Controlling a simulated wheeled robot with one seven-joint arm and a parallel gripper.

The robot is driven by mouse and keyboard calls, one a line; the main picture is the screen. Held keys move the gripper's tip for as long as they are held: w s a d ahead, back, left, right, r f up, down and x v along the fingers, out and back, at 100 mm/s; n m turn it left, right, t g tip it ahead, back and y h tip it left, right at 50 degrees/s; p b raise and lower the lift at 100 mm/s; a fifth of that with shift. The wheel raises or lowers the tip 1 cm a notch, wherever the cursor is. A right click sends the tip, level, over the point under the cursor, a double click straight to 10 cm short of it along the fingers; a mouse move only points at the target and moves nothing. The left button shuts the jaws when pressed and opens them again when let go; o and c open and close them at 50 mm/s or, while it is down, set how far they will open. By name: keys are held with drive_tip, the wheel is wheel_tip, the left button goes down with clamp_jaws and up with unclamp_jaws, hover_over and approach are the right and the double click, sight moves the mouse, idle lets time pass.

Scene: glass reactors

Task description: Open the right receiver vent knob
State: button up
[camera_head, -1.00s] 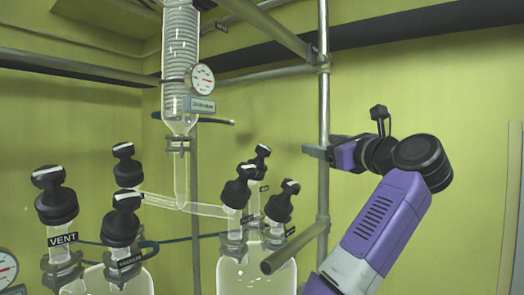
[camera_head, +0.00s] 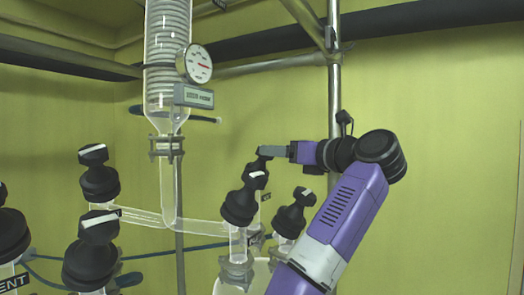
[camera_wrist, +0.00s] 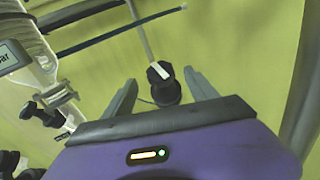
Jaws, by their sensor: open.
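The right receiver (camera_head: 258,272) carries three black knobs with white marks: a front one (camera_head: 241,203), a right one (camera_head: 296,213) and a back one (camera_head: 265,153) partly hidden behind my gripper. Their small labels are unreadable, so I cannot tell which is the vent. My gripper (camera_head: 272,151) is open at the back knob in the head view. In the wrist view, a black knob (camera_wrist: 162,84) with a white stripe stands between and slightly beyond the open fingers (camera_wrist: 160,77). I see no clear contact.
A glass coil condenser (camera_head: 166,60) with a gauge (camera_head: 196,64) hangs left of my arm. A vertical metal post (camera_head: 334,100) stands close behind my wrist. Left receiver knobs (camera_head: 98,178) stand at the left. The wall side at right is clear.

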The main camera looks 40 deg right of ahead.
drive_tip(key=w+p, duration=0.1)
drive_tip(key=w, duration=0.5)
drive_tip(key=shift+w+d, duration=0.1)
drive_tip(key=c, duration=1.4)
